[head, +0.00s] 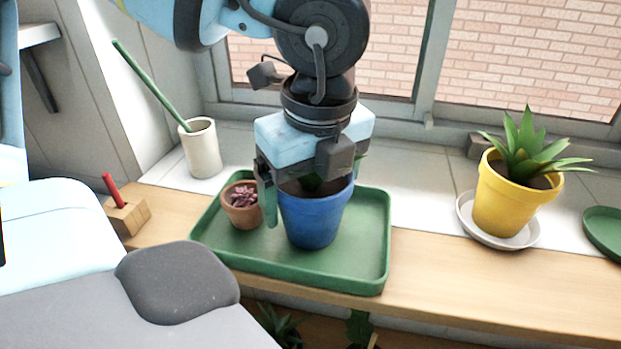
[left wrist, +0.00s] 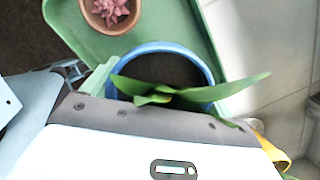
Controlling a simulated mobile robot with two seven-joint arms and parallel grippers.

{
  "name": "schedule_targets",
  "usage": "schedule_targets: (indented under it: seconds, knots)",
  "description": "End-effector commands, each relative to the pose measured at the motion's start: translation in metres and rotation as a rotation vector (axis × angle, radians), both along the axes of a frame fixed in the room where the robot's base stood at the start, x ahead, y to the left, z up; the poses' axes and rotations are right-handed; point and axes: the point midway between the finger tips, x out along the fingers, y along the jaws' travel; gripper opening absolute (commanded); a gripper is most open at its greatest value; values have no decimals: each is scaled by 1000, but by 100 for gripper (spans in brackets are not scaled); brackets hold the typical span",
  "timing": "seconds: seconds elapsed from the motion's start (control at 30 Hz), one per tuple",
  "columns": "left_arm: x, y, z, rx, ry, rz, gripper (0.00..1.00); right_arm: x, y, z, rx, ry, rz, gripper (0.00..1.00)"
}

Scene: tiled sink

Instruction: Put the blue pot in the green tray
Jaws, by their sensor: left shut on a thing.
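The blue pot (head: 312,217) holds dark soil and a green plant, and it is upright over the green tray (head: 370,245). I cannot tell whether its base touches the tray floor. My left gripper (head: 300,190) comes down from above and is shut on the blue pot's rim. In the left wrist view the blue rim (left wrist: 209,75), its soil and green leaves show just beyond the gripper (left wrist: 165,98), with the green tray (left wrist: 80,42) behind. The gripper hides part of the pot's top. My right gripper is not in view.
A small terracotta pot (head: 241,212) with a pinkish succulent stands in the tray, left of the blue pot. A white cup (head: 201,150) with a green stick is behind left. A yellow pot (head: 503,205) on a white saucer stands right. The tray's right part is clear.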

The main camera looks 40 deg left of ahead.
Motion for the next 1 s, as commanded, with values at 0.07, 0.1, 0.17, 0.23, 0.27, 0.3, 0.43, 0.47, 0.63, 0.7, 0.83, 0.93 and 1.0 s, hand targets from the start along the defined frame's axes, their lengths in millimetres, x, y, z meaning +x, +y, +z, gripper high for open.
schedule_targets:
  seconds: [0.07,0.1,0.17,0.23,0.27,0.3,0.43,0.47,0.63,0.7,0.83,0.93,1.0]
  knots:
    - [0,0,-2,0,2,0,90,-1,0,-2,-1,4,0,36]
    - [0,0,-2,0,1,0,95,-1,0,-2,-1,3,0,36]
    - [0,0,-1,0,1,0,100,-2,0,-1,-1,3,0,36]
    - [0,0,-1,0,1,0,100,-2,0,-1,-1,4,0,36]
    - [0,0,-1,0,1,0,100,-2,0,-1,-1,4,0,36]
    - [0,0,-1,0,1,0,100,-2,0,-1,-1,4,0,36]
    - [0,0,1,0,0,0,100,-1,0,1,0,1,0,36]
    - [0,0,3,0,0,0,100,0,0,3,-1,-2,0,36]
    - [1,-2,24,2,-6,2,100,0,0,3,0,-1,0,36]
    - [0,-4,38,0,-7,2,100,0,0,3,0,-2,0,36]
    - [-1,-8,65,0,-5,1,100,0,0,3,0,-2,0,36]
    - [-1,-10,84,1,-5,2,100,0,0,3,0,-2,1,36]
    - [-2,-11,95,0,-3,2,100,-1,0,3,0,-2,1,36]
